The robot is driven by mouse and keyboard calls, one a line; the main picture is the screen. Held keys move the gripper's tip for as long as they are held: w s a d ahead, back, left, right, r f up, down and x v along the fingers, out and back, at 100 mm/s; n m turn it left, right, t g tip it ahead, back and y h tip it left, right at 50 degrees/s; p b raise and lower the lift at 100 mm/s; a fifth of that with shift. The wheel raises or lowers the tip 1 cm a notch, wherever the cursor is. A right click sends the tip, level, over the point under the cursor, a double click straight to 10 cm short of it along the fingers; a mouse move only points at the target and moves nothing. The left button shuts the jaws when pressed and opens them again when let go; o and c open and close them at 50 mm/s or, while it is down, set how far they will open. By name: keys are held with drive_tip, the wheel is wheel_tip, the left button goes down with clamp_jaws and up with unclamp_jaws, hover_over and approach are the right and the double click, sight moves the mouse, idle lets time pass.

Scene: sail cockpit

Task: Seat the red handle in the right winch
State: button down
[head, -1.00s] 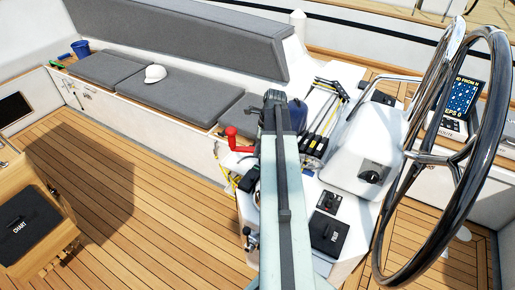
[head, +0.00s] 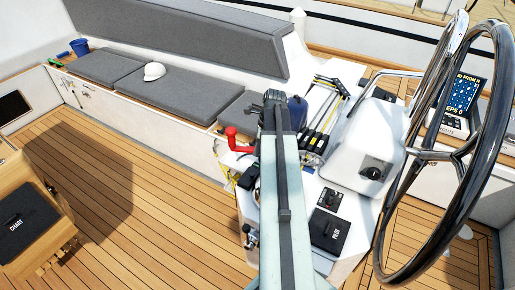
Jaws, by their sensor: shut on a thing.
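The red handle (head: 239,143) shows in the head view just left of my arm, above the left side of the white console. Its knob points up and its lever runs right, behind my arm. The inner end of the handle is hidden. My gripper is hidden behind my own arm, so I cannot see its jaws or whether they touch the handle. The right winch cannot be made out; my arm covers that part of the console. A dark blue rounded thing (head: 298,112) shows just right of the arm's top; I cannot tell what it is.
The white console (head: 340,262) carries black line clutches (head: 317,141) and a black-covered box (head: 329,232). The steering wheel (head: 480,150) stands close on the right. A cushioned bench with a white cap (head: 154,71) runs along the back.

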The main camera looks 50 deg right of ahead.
drive_tip(key=shift+f+b, duration=0.55)
idle(0.4)
drive_tip(key=c, duration=1.1)
unclamp_jaws()
drive_tip(key=o, duration=0.5)
drive_tip(key=shift+c, duration=0.2)
wheel_tip(320, 180, up, 9)
drive_tip(key=p, duration=0.9)
drive_tip(key=shift+r, duration=0.1)
